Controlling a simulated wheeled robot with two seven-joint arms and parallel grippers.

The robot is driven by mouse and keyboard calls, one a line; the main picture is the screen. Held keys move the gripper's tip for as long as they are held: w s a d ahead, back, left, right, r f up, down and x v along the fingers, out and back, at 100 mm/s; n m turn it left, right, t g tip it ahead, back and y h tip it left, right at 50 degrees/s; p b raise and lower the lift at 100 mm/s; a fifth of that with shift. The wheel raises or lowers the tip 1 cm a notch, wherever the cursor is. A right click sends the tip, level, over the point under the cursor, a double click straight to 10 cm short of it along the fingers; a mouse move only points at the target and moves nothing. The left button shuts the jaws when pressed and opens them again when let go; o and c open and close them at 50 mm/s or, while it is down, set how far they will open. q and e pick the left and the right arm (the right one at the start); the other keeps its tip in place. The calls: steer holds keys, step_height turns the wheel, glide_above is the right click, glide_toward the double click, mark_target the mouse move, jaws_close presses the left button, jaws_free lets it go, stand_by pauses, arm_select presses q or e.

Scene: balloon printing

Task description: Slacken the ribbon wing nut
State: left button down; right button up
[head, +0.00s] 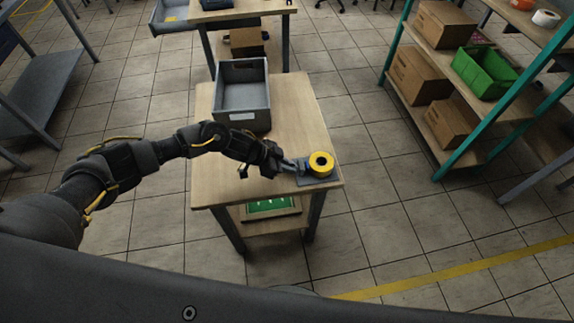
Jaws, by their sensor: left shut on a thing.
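A yellow ring-shaped piece (321,163) with a dark centre, likely the ribbon roll, sits on a small grey base (322,179) at the right front part of the wooden table. My left gripper (291,165) reaches in from the left and is shut at the left side of this unit. What it grips is a small grey part, too small to make out; I cannot tell whether it is the wing nut. My right gripper does not show.
A grey open bin (242,97) stands at the back of the wooden table (224,180). A lower shelf holds a green item (270,204). A teal-framed rack with boxes and a green crate (485,70) stands at right. Tiled floor beside the table is clear.

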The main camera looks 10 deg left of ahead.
arm_select(q)
steer(key=shift+s+a+f, duration=0.1)
steer(key=shift+s+f, duration=0.2)
steer(key=c, duration=1.8)
jaws_free()
steer(key=o, duration=0.9)
steer(key=shift+w+r, duration=0.2)
steer(key=v, duration=1)
steer(key=shift+s+a+r, duration=0.1)
steer(key=shift+a+r, duration=0.15)
steer(key=shift+r, duration=0.05)
